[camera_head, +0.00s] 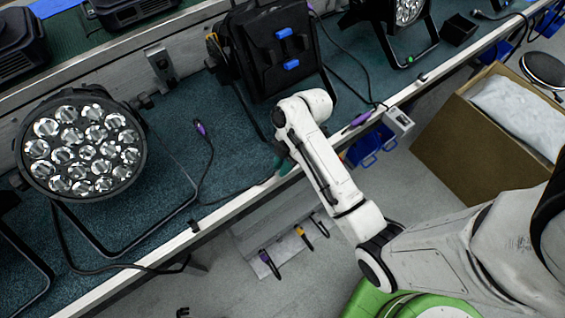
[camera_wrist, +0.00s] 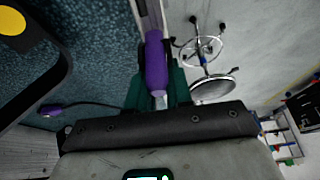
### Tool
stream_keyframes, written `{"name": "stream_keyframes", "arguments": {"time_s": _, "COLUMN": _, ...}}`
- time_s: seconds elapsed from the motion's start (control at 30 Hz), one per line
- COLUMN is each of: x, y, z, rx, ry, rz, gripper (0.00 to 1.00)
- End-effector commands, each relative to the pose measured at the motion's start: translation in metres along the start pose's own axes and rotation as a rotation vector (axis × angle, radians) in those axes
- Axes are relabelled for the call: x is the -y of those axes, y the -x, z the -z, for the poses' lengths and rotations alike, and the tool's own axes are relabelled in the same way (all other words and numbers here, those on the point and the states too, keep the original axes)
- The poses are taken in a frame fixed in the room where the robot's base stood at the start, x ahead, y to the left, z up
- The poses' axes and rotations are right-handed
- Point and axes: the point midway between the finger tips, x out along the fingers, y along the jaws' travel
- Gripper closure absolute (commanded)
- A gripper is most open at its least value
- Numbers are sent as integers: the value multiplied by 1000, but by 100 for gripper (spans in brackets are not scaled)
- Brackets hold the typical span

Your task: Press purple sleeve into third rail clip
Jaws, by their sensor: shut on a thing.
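My gripper (camera_head: 283,166) is at the front edge of the bench in the head view, with its green fingers partly behind my arm. In the wrist view my gripper (camera_wrist: 157,88) is shut on a purple sleeve (camera_wrist: 156,62) with a bright metal end. The sleeve lies along the pale bench rail (camera_wrist: 149,14). Whether it sits in a clip is hidden. Another purple sleeve (camera_head: 201,128) is on a cable on the mat, and another (camera_head: 360,119) lies by the bench edge to the right. A dark clip (camera_head: 193,226) shows on the rail at lower left.
A round par can (camera_head: 82,145) stands on the left, and a black one (camera_head: 272,50) stands behind my arm. Blue bins (camera_head: 369,146) hang below the edge. A cardboard box (camera_head: 462,150) stands at right. Cables cross the teal mat.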

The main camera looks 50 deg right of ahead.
Motion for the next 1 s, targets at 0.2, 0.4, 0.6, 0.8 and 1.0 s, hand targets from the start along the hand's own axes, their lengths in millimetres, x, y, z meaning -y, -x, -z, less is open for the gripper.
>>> {"name": "stream_keyframes", "arguments": {"time_s": 0.2, "x": 0, "y": -3, "z": -1, "rx": 0, "ry": 0, "rz": 1, "gripper": 100}}
{"name": "stream_keyframes", "arguments": {"time_s": 0.4, "x": 0, "y": -6, "z": -3, "rx": 0, "ry": 0, "rz": 1, "gripper": 100}}
{"name": "stream_keyframes", "arguments": {"time_s": 0.6, "x": 0, "y": -8, "z": -4, "rx": 1, "ry": -2, "rz": 1, "gripper": 100}}
{"name": "stream_keyframes", "arguments": {"time_s": 0.8, "x": 0, "y": -11, "z": -6, "rx": 2, "ry": -3, "rz": 1, "gripper": 100}}
{"name": "stream_keyframes", "arguments": {"time_s": 1.0, "x": 1, "y": -14, "z": -8, "rx": 4, "ry": -6, "rz": 1, "gripper": 100}}
